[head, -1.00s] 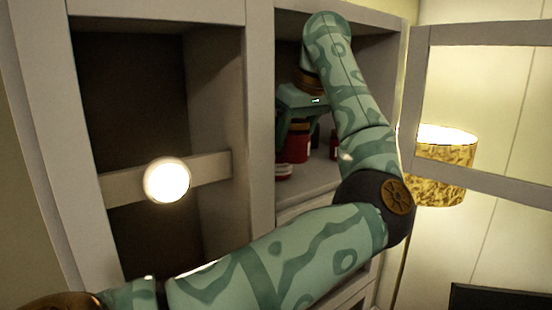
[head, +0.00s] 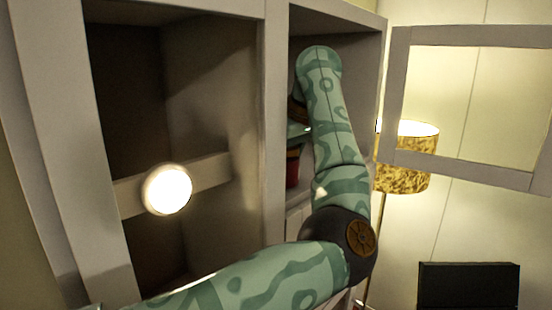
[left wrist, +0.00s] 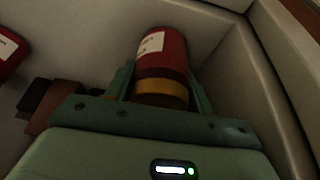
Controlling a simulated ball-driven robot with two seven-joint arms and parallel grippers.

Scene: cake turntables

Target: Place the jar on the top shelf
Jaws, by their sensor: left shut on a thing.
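The jar (left wrist: 163,50) is red with a white label and a yellow band. In the left wrist view it sits between the fingers of my left gripper (left wrist: 160,78), which is shut on it. A pale wall or shelf surface lies close behind the jar. In the head view my left arm reaches into the right-hand cabinet compartment (head: 350,55). There my forearm hides most of the gripper, and a red jar (head: 292,168) shows partly below it. I cannot tell whether the held jar touches a shelf. My right gripper is not in view.
Another red jar (left wrist: 8,52) and brown objects (left wrist: 52,105) lie left in the wrist view. A divider (head: 275,120) separates the compartments. An open framed door (head: 397,95) stands right, before a gold lamp (head: 405,178). A glowing round light (head: 167,189) is on the left compartment's crossbar.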

